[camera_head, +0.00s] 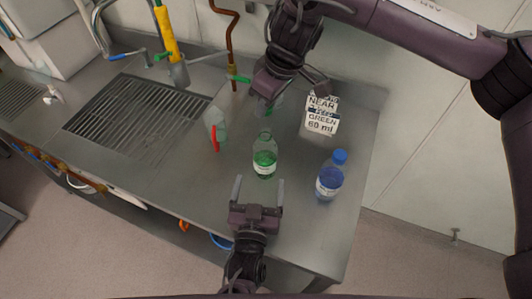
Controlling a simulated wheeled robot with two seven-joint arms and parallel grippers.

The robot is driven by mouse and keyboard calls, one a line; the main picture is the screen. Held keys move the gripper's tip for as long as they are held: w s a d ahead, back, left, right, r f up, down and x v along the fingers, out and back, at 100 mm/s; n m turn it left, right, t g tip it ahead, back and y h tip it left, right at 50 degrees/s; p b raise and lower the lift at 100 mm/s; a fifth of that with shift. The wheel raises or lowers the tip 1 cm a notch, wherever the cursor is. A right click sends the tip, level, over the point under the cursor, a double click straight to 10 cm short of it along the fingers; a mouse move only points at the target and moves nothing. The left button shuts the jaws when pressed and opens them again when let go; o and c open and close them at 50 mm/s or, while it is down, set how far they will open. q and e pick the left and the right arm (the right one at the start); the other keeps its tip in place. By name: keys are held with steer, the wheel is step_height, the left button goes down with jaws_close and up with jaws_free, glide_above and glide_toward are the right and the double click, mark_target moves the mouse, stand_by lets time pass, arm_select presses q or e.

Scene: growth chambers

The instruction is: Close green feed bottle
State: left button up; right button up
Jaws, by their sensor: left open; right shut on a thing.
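The green feed bottle (265,158) is clear, with green liquid and a pale label. It stands upright on the steel counter, and I see no cap on its neck. My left gripper (259,184) is open and empty just in front of the bottle, its fingers spread toward it. My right gripper (268,103) is above and behind the bottle, shut on a small greenish thing (275,107). The jaws partly hide this thing, and I cannot tell its shape.
A blue-capped bottle (330,176) stands to the right. A sign (322,112) reading "NEAR", "GREEN 60 ml" stands behind. A clear vessel (216,122) and a red item (215,139) are to the left. A slatted drain (135,115) and taps lie further left.

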mark_target(265, 148)
steer(key=shift+s+r, duration=0.15)
steer(key=shift+s, duration=0.2)
arm_select(q)
steer(key=w, duration=0.4)
steer(key=w+d, duration=0.1)
steer(key=w, duration=0.6)
steer(key=shift+w+d, duration=0.25)
steer(key=shift+w, duration=0.1)
arm_select(e)
steer(key=shift+w, duration=0.2)
arm_select(q)
steer(key=c, duration=1.4)
steer(key=shift+c, duration=0.2)
arm_select(e)
steer(key=shift+f, duration=2.6)
